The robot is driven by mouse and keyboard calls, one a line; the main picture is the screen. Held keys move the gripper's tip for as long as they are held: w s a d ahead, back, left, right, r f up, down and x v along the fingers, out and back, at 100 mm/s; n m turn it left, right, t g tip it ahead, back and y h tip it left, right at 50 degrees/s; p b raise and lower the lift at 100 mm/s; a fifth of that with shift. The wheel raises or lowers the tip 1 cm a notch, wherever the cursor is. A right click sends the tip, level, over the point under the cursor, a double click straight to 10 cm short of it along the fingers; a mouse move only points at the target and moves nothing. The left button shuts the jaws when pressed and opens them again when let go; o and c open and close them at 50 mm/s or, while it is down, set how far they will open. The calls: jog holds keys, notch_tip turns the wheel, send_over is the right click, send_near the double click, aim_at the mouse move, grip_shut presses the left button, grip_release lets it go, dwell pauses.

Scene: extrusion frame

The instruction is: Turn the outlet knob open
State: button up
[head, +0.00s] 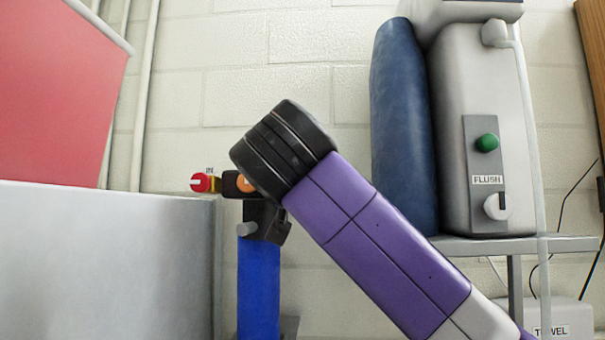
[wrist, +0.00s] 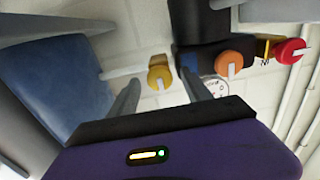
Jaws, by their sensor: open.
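In the wrist view a yellow knob (wrist: 160,78) with a pale handle sits on a thin pipe, to the left of a dark valve head (wrist: 198,22). No outlet label is readable. My gripper (wrist: 160,85) is open, its two grey fingers on either side of the yellow knob in the picture. Contact cannot be told. In the head view the red knob (head: 201,182) shows left of my arm; the yellow knob and my fingers are hidden.
A blue cylinder (head: 258,285) hangs under the head. A blue bag (head: 403,125) and a grey "FLUSH" unit (head: 465,130) stand on a shelf (head: 515,245) to the right. A grey panel (head: 100,260) is at left.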

jog(key=shift+w, duration=0.6)
grip_shut()
